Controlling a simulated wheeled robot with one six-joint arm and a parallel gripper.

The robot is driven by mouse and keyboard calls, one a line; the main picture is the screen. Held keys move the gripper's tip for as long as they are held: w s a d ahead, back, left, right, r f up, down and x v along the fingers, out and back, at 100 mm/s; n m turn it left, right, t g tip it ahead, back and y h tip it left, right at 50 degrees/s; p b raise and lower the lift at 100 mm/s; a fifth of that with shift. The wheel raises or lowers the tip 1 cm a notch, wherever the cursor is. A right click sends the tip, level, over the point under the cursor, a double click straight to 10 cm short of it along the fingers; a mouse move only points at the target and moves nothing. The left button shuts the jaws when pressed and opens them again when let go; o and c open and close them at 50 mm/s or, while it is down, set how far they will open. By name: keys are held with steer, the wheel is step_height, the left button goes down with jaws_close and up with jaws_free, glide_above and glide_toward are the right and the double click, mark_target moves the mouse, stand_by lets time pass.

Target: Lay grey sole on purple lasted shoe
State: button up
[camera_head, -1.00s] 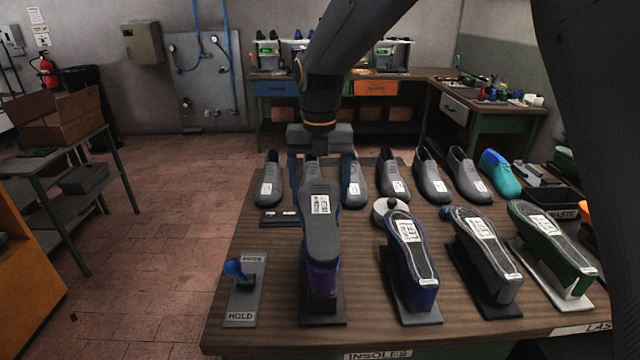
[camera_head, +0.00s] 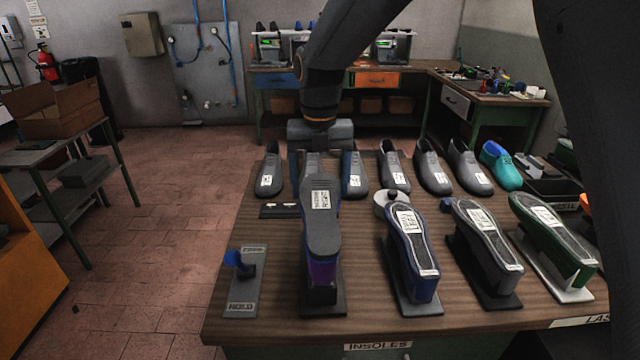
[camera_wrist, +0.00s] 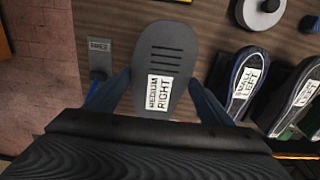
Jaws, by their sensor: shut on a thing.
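The grey sole (camera_head: 321,222) is over the purple lasted shoe (camera_head: 321,272), which stands sole-up on a dark stand at the left of the row. The sole covers most of the shoe's top, so I cannot tell whether they touch. In the wrist view the sole (camera_wrist: 164,62) carries a label reading MEDIUM RIGHT. My gripper (camera_head: 322,168) is shut on the sole, with one blue-grey finger at each side. The wrist view shows both fingers beside the sole, and the purple shoe is hidden there.
A blue-handled hold lever (camera_head: 240,264) stands just left of the purple shoe. A blue shoe (camera_head: 412,240), a grey one (camera_head: 487,240) and a green one (camera_head: 555,235) stand on the right. Several dark shoes line the back of the bench.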

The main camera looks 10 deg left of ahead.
steer(key=shift+f, duration=0.45)
steer(key=o, duration=1.2)
steer(key=shift+r+b, duration=1.45)
steer(key=shift+r, duration=2.4)
